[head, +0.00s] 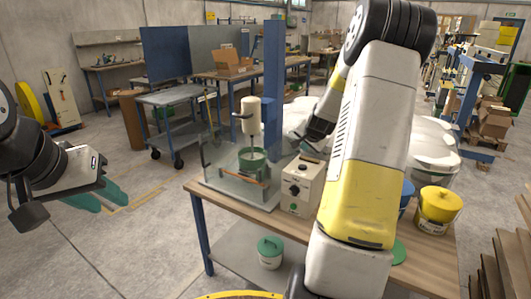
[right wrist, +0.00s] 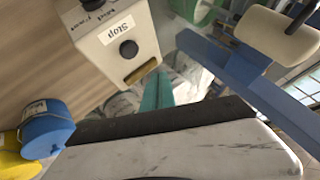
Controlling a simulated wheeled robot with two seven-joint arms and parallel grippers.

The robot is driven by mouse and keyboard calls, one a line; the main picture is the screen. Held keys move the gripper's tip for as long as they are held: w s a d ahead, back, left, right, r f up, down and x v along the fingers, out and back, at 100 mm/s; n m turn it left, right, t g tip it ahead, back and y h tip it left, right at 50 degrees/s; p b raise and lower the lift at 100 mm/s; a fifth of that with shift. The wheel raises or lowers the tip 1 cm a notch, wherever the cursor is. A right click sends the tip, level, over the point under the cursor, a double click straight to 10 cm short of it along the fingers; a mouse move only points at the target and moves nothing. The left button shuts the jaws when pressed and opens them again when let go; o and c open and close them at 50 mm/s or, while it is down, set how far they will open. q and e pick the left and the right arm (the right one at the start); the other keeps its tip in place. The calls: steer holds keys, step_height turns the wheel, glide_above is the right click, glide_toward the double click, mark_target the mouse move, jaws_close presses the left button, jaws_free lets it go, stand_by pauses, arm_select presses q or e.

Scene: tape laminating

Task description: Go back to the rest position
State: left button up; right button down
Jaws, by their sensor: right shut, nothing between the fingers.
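My left gripper (head: 103,197) is at the far left in the head view, over bare floor and away from the table. Its two teal fingers are apart with nothing visible between them. In the right wrist view, the teal fingers of my right gripper (right wrist: 157,90) are together and empty. They are close beside the control box, which carries a "Stop" label (right wrist: 118,30). I cannot tell whether they touch it.
The wooden table (head: 276,220) holds a mixer (head: 251,115) with a green bowl (head: 252,159) behind clear panels. A blue post (head: 273,85) rises behind.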

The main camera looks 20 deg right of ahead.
steer(key=s+a+r+n+y, duration=0.1)
steer(key=s+a+r+n, duration=0.2)
steer(key=s+a+r, duration=0.5)
steer(key=s+a+r+n+y, duration=0.25)
steer(key=s+a+r, duration=0.25)
steer(key=a, duration=0.5)
steer(key=s+a+n+g, duration=0.1)
steer(key=s+a+n, duration=0.2)
steer(key=s, duration=0.7)
steer(key=s+a+r+n+g, duration=0.1)
steer(key=s+a+n, duration=0.3)
steer(key=s, duration=0.7)
steer(key=shift+s+a+r+g+y, duration=0.3)
steer(key=shift+a+g+y, duration=0.15)
steer(key=shift+a, duration=0.75)
